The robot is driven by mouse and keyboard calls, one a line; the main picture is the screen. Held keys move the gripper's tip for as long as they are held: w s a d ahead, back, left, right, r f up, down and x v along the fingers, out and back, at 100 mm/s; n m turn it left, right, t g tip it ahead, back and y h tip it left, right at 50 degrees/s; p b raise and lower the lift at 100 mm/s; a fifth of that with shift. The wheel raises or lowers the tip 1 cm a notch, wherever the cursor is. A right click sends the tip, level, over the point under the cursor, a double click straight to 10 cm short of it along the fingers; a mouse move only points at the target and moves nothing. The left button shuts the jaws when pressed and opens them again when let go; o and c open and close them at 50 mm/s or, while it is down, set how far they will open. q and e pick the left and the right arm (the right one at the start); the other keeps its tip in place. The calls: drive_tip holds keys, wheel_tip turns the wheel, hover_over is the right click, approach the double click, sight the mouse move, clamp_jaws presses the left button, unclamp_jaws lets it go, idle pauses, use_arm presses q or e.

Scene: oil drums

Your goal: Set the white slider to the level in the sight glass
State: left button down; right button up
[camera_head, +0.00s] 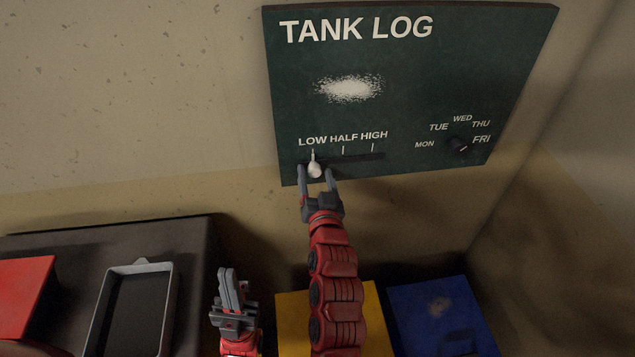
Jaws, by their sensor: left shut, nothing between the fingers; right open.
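The white slider (314,168) sits at the left end of its dark slot (352,158), under the word LOW on the green TANK LOG board (480,60). My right gripper (316,172) is open, with one finger on each side of the slider knob. I cannot tell whether a finger touches it. My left gripper (232,282) is shut and empty, low in the view and away from the board. No sight glass shows in this view.
A dial (459,145) with weekday labels is at the board's right. Below are a dark surface with a grey tray (169,310), a red object (25,290), a yellow object (292,325) and a blue one (440,310). A wall rises at right.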

drive_tip(key=shift+s+a, duration=0.1)
drive_tip(key=shift+s, duration=0.15)
drive_tip(key=s+d+p, duration=0.2)
drive_tip(key=s, duration=0.6)
drive_tip(key=s+d+p, duration=0.1)
drive_tip(key=s+p, duration=0.2)
drive_tip(key=s, duration=0.5)
drive_tip(key=shift+s+d, duration=0.3)
drive_tip(key=shift+d, duration=0.05)
